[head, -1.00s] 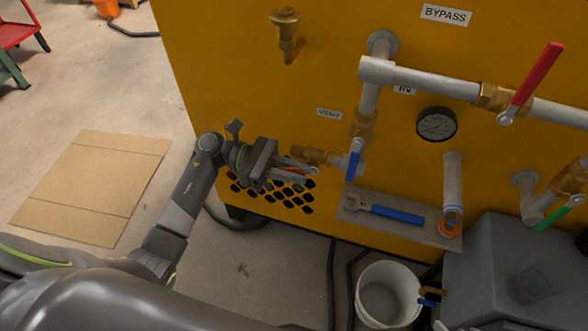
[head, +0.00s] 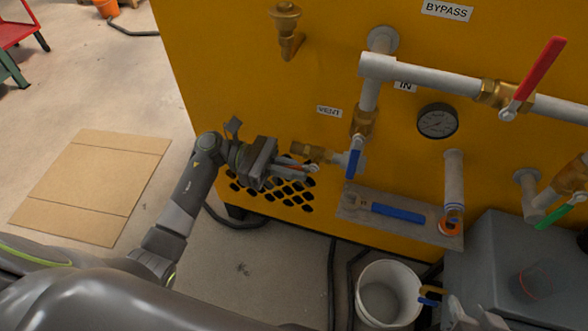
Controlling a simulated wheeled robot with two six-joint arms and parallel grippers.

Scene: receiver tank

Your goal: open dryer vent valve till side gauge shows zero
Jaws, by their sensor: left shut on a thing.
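The brass vent valve (head: 318,153) sticks out to the left from the pipe on the yellow panel, below the VENT label (head: 329,111). My left gripper (head: 305,169) is at its left end, shut on its lever, which the fingers mostly hide. A blue lever (head: 353,163) hangs on the valve beside it. The round side gauge (head: 437,121) has a dark rim; its needle is too small to read surely.
A shelf (head: 434,230) holds a blue-handled wrench (head: 398,213). A white bucket (head: 387,268) stands below, with a small blue-handled valve (head: 430,301) beside it. The red-handled bypass valve (head: 540,75) is higher. Cardboard (head: 90,185) lies on open floor.

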